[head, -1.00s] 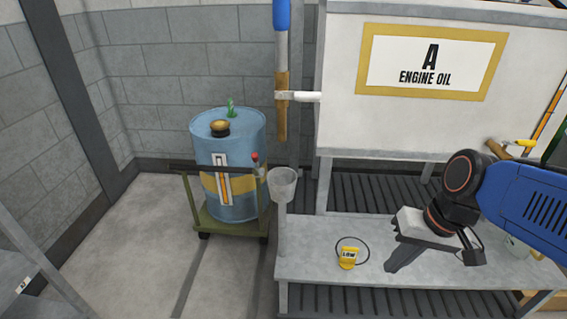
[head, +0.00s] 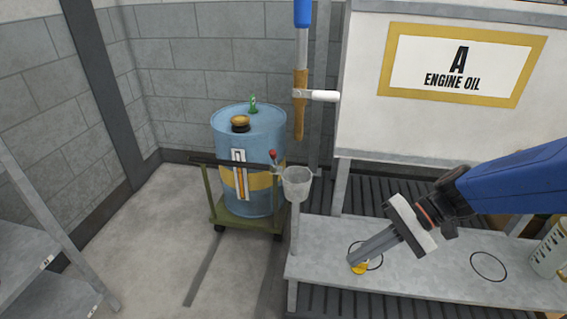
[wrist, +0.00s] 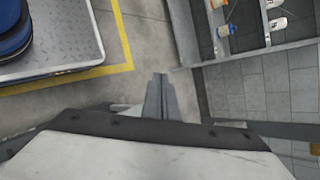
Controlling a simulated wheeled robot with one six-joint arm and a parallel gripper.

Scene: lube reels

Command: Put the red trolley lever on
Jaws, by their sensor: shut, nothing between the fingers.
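The red-knobbed lever (head: 273,155) stands up at the right side of the green drum trolley (head: 210,205), just left of the clear funnel cup; its lower end is partly hidden. The trolley carries a blue drum (head: 262,140) with a yellow band. My gripper (head: 357,262) is shut and empty, pointing down-left over the grey bench, well to the right of and apart from the lever. Its shut fingers (wrist: 160,95) also show in the wrist view, over bare floor. The lever does not show there.
The clear cup (head: 297,184) stands between trolley and gripper. An ENGINE OIL tank (head: 365,120) stands behind. Shelves (head: 40,265) are at left. Floor left of the trolley is clear.

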